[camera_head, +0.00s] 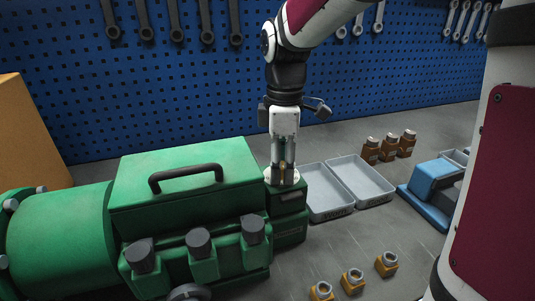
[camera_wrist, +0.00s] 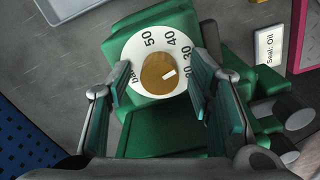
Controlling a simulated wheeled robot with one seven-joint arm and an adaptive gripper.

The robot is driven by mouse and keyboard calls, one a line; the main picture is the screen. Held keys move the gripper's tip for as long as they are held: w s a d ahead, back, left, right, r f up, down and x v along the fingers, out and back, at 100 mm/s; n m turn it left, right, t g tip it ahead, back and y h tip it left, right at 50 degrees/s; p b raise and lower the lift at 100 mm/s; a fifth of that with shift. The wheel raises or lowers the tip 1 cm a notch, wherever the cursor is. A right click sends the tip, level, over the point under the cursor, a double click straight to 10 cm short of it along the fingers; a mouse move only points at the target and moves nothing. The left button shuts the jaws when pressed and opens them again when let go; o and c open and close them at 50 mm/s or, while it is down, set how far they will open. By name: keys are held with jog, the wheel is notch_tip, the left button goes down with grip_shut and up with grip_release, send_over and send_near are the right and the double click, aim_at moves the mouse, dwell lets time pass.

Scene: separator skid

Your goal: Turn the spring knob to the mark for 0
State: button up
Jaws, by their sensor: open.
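The spring knob (camera_wrist: 158,73) is a round brass-coloured knob with a white pointer line, set in the middle of a white dial. The dial (camera_wrist: 137,48) has black numbers; 50, 40, 30 and part of 20 show, with the rest hidden by the fingers. The pointer line aims to the upper right, near the 30. My gripper (camera_wrist: 158,85) is open, its two fingers on either side of the knob and over the dial's edges. I cannot tell if they touch it. In the head view my gripper (camera_head: 283,178) points straight down over the dial (camera_head: 271,177) on the green block.
The green separator body (camera_head: 180,190) with a black handle stands left of the dial. A blue pegboard (camera_head: 190,75) with tools closes the back.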

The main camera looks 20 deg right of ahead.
grip_shut()
jog(key=shift+m, duration=0.3)
jog(key=m+p, duration=0.2)
jog(key=m, duration=0.2)
jog(key=shift+s+m+p, duration=0.1)
jog(key=shift+m+p, duration=0.2)
jog(key=m+p, duration=0.2)
jog(key=m, duration=0.3)
jog(key=m+p, duration=0.1)
jog(key=m, duration=0.4)
jog(key=shift+m+p, duration=1.1)
jog(key=shift+m, duration=1.5)
